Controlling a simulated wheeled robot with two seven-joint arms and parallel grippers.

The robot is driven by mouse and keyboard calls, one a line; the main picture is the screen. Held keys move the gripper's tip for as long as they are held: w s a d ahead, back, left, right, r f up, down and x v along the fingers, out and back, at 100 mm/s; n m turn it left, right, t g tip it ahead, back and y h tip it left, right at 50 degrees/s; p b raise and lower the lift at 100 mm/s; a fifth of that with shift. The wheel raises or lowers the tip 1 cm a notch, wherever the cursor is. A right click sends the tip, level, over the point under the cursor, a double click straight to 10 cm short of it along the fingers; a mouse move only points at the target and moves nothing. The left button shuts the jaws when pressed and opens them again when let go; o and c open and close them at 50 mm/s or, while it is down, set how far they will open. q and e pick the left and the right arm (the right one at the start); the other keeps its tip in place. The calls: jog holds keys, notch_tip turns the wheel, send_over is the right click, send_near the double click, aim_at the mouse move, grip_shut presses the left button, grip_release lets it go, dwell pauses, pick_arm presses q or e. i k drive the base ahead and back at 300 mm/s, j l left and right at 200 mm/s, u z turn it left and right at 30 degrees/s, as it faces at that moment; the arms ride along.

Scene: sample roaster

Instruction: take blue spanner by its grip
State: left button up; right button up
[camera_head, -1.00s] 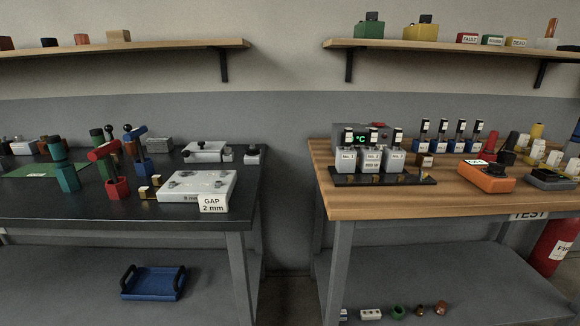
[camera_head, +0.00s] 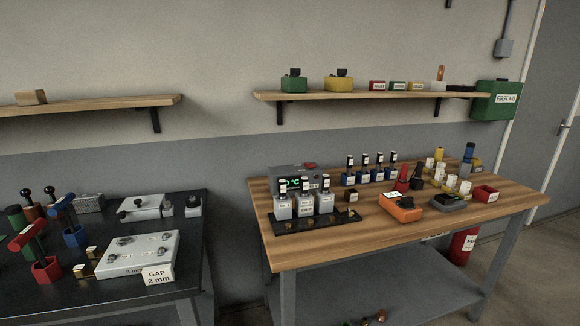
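The blue spanner (camera_head: 62,203) appears to be the blue-topped tool standing upright in a blue block (camera_head: 75,237) on the dark bench at the left. A similar red tool (camera_head: 27,236) stands in a red block (camera_head: 46,269) nearer and to its left, close beside it. The blue tool's lower part is partly hidden, and its exact shape is too small to tell. Neither of my grippers is in view, so nothing is seen near the spanner.
A white plate (camera_head: 138,253) with a GAP 2 mm sign (camera_head: 158,276) lies right of the tools. Brass blocks (camera_head: 88,262) sit between. A gap separates the dark bench from the wooden bench (camera_head: 340,245), which holds several devices. A shelf (camera_head: 90,107) hangs above.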

aim_at(60, 204)
jog(key=u, duration=1.6)
jog(key=z, duration=0.5)
